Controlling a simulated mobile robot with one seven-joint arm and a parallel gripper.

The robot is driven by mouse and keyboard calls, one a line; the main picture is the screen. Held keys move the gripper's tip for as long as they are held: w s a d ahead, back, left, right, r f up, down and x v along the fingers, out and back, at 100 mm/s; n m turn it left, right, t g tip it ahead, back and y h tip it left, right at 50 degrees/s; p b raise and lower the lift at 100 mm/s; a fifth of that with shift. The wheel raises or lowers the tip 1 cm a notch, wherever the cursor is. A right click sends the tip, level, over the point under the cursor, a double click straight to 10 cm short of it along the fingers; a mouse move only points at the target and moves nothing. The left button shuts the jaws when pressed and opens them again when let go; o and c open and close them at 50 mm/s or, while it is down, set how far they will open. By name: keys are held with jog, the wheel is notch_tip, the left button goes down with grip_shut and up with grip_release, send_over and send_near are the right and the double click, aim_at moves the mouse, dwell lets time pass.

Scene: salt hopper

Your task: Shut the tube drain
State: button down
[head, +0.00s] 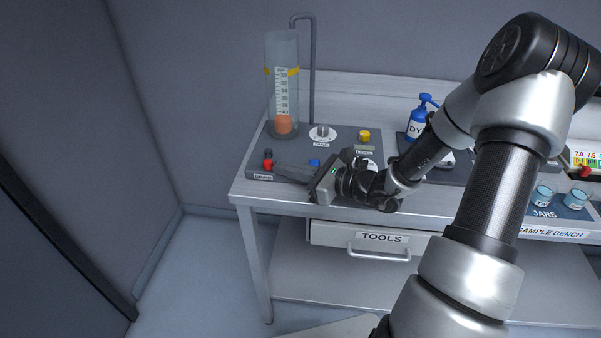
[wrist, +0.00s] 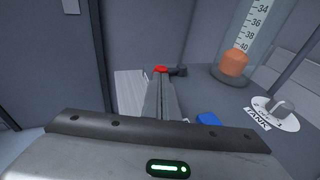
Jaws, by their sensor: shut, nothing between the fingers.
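The tube (head: 283,85) is a clear upright cylinder with a number scale and an orange float (head: 284,124) low inside. It also shows in the wrist view (wrist: 264,30). The drain is a small valve with a red handle (head: 268,165) and a dark body (head: 268,154), at the panel's front left by the DRAIN label. The red handle (wrist: 160,69) also shows in the wrist view, just beyond my fingertips. My gripper (head: 277,168) is shut and empty, its fingers pointing left along the panel's front. I cannot tell whether the tips touch the handle.
A blue button (head: 314,162) sits close behind my fingers. The TANK knob (head: 322,132) and a yellow knob (head: 364,136) are farther back. A blue DYE bottle (head: 418,118) and jars (head: 544,194) stand to the right. Left of the bench is open floor.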

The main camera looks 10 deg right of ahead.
jog(key=shift+w+a, duration=0.15)
jog(key=shift+w, duration=0.05)
jog(key=shift+s+a, duration=0.25)
jog(key=shift+a, duration=0.9)
